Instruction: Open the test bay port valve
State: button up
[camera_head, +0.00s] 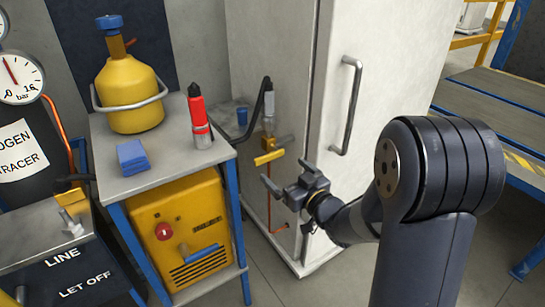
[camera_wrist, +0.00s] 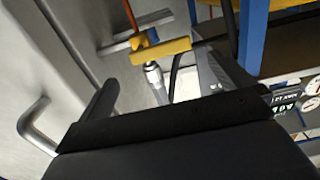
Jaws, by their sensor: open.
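The test bay port valve has a yellow bar handle (camera_head: 269,157) and a brass body (camera_head: 286,143), beside the white cabinet's left side. In the head view the handle lies roughly level, across the upright copper pipe below. In the wrist view the yellow handle (camera_wrist: 161,51) is ahead, with a silver fitting (camera_wrist: 153,76) next to it. My gripper (camera_head: 287,177) is open and empty, just below and right of the handle. In the wrist view its dark fingers (camera_wrist: 160,68) spread to either side of the valve. I see no contact with the handle.
A white cabinet (camera_head: 345,55) with a bar handle (camera_head: 349,105) stands right of the valve. A cart (camera_head: 170,165) on the left carries a yellow cylinder (camera_head: 130,92), a red-and-white bottle (camera_head: 199,118) and a blue block (camera_head: 132,157). A dark hose (camera_head: 250,120) meets the valve's top fitting.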

aim_at(270, 158)
jog(key=b+x, duration=0.1)
jog(key=x, duration=0.7)
jog(key=shift+w+a, duration=0.25)
jog(key=shift+w, duration=0.05)
jog(key=shift+c, duration=0.2)
jog(key=c, duration=1.1)
